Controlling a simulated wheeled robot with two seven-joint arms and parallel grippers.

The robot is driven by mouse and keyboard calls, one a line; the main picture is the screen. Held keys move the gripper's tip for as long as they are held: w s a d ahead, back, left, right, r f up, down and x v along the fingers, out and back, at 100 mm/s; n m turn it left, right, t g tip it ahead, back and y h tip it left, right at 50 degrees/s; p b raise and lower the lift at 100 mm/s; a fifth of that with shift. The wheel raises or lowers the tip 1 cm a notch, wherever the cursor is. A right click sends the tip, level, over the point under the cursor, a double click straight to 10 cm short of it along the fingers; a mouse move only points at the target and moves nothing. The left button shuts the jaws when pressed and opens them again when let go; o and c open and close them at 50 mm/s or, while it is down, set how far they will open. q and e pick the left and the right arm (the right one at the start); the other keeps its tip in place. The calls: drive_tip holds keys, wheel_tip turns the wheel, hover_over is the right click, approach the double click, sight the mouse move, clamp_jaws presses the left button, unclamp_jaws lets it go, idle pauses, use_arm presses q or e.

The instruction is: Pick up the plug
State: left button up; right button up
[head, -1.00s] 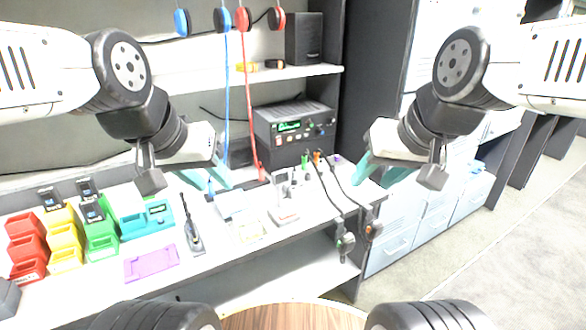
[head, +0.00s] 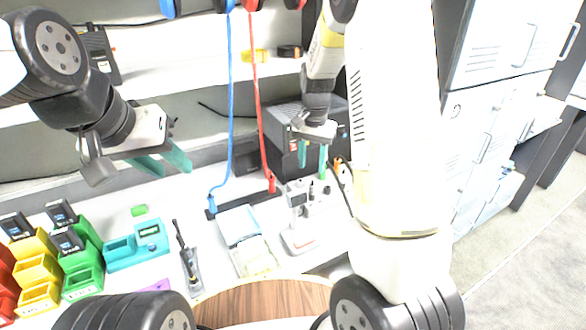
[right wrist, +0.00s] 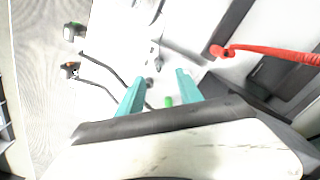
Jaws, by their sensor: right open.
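Several plugs are in view and I cannot tell which one is meant. A red plug (head: 271,183) hangs on a red cable, and it shows at the right in the right wrist view (right wrist: 217,51). A blue plug (head: 212,205) ends a blue cable. A small green plug (right wrist: 168,101) shows between the fingers in the right wrist view, apart from both. An orange plug (head: 337,162) is beside the right gripper. My right gripper (head: 313,163) is open and empty, pointing down in front of the black radio. My left gripper (head: 174,169) is open and empty above the bench.
The black radio box (head: 285,127) stands at the back of the bench. A grey stand device (head: 300,235), a light tray (head: 240,224), a teal holder (head: 137,246) and coloured bins (head: 83,273) occupy the bench. Black cables (right wrist: 102,65) hang over its edge. A round wooden top (head: 262,302) is in front.

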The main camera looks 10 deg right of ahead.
sight(312, 183)
drive_tip(key=shift+w+a+f, duration=0.1)
drive_tip(key=shift+w+f, duration=0.2)
drive_tip(key=shift+f, duration=0.55)
drive_tip(key=f, duration=0.6)
drive_tip(key=shift+s+d+f, duration=0.15)
drive_tip(key=shift+d+f, duration=0.15)
drive_tip(key=shift+f, duration=0.05)
clamp_jaws()
wheel_tip(312, 183, up, 10)
drive_tip(key=shift+r, duration=0.1)
